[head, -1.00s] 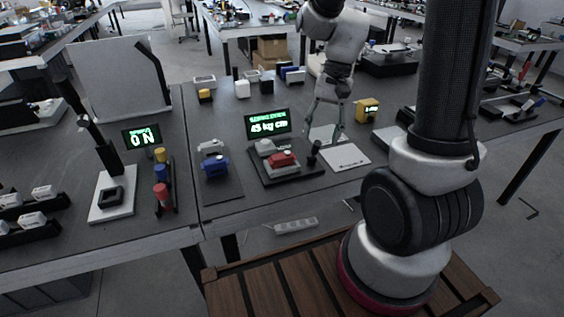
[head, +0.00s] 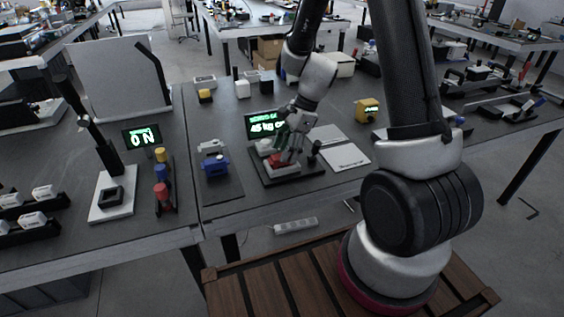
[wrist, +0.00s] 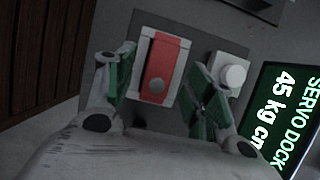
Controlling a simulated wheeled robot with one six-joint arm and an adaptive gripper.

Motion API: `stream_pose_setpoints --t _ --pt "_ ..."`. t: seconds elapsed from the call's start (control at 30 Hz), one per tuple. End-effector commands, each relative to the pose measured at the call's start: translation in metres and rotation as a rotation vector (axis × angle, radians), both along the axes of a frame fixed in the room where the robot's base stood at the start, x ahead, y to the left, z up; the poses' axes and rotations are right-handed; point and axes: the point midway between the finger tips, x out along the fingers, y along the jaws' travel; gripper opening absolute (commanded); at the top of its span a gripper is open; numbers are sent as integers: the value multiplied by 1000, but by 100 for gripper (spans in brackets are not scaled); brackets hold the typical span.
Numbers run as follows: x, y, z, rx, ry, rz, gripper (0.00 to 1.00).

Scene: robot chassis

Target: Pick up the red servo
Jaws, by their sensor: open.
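The red servo (head: 281,161) sits on a dark dock plate (head: 264,178) at the front of the workbench. It is partly hidden behind my gripper in the head view. In the wrist view the red servo (wrist: 160,68) shows a red top with a round grey spot, on a lighter base. My gripper (head: 286,153) is tilted down at the servo. In the wrist view my gripper (wrist: 153,78) is open, with one green-padded finger on each side of the servo and gaps showing. Whether the fingertips are level with it, I cannot tell.
A lit "45 kg cm" display (head: 263,124) stands behind the dock. A blue servo (head: 215,163) is on a dark mat to the left. A short black post (head: 314,154) and a white plate (head: 345,157) are to the right. A white round knob (wrist: 232,75) is beside the right finger.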

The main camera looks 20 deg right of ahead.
Motion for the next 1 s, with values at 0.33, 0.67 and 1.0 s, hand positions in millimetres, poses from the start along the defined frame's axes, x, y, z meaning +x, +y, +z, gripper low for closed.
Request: stream_pose_setpoints --t 0.33,0.67,1.0 --pt "0 7 -18 0 -1 2 54" --pt "0 7 -18 0 -1 2 4" --pt "1 7 -12 0 -3 2 0"
